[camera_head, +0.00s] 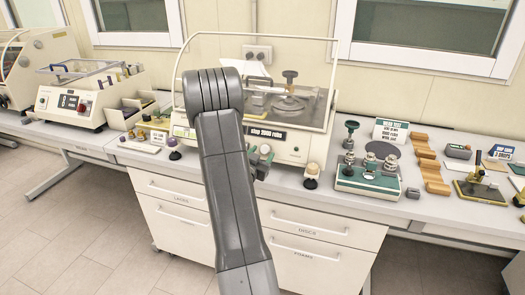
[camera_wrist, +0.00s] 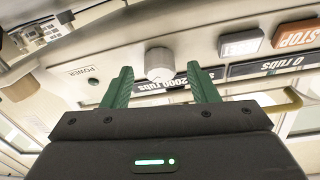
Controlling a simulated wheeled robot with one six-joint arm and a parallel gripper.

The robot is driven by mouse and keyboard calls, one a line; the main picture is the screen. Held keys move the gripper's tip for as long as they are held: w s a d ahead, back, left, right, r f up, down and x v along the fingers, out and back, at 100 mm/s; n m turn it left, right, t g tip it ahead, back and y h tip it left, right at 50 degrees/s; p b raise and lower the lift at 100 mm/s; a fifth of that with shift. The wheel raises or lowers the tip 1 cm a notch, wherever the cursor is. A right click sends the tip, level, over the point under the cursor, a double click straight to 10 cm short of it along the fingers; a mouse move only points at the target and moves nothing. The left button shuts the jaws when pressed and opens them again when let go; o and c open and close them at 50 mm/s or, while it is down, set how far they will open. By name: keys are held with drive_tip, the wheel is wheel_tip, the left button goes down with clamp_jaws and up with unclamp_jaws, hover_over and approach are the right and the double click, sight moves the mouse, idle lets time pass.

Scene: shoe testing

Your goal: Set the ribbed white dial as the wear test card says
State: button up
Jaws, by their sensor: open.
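The white dial (camera_wrist: 160,64) sticks out from the machine's front panel in the wrist view; its ribs are too small to make out. My gripper (camera_wrist: 159,75) is open, with one green finger on each side of the dial and visible gaps between. I cannot tell how deep the fingers reach along it. A dark strip (camera_wrist: 172,84) by the dial reads "stop 2000 rubs", upside down. The wear test card (camera_head: 391,131) stands right of the machine; a line seems to read "2000 rubs".
An orange STOP button (camera_wrist: 297,34), a grey button (camera_wrist: 240,44) and a "0 rubs" display (camera_wrist: 266,66) lie right of the dial in the wrist view. A green POWER lamp (camera_wrist: 93,82) is left. Green-based weights (camera_head: 368,178) stand right of the machine (camera_head: 303,145).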

drive_tip(key=shift+w+d, duration=0.25)
drive_tip(key=shift+w, duration=0.3)
drive_tip(key=c, duration=1)
